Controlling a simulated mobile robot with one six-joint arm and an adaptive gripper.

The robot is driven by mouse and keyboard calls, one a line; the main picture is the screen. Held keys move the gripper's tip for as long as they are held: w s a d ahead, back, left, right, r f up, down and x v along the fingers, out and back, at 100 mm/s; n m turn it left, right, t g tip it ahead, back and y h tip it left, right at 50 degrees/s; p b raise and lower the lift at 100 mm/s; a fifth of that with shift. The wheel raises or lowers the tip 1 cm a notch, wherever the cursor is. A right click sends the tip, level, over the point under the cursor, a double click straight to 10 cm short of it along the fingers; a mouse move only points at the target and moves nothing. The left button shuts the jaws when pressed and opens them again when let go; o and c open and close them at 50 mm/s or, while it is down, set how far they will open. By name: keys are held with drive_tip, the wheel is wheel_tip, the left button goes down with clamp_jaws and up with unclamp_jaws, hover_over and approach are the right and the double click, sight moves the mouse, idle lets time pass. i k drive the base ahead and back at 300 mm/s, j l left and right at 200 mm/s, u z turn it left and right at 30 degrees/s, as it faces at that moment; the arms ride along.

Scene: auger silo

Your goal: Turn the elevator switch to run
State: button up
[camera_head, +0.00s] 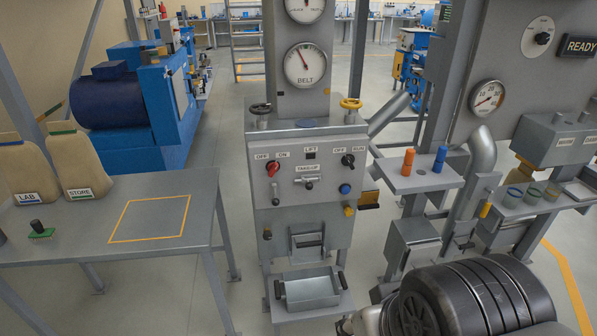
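The grey control cabinet (300,222) stands upright in the middle of the head view. A black rotary switch (348,160) sits at its upper right, under the labels OFF and RUN, so it looks like the elevator switch. The picture is too small to tell surely which label its pointer faces. A red rotary switch (272,169) with the labels OFF and ON sits at the upper left. My gripper is not recognisable in this view, and nothing is seen touching the switches.
A small shelf with an orange peg (408,162) and a blue peg (440,159) stands close right. A table (95,235) is left. The cabinet's switch face is unobstructed.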

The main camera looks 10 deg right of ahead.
sight(348, 160)
drive_tip(key=i+l+u, duration=0.1)
drive_tip(key=i+u, duration=0.15)
drive_tip(key=i, duration=0.25)
drive_tip(key=i+l+u, duration=0.2)
drive_tip(key=i, duration=0.3)
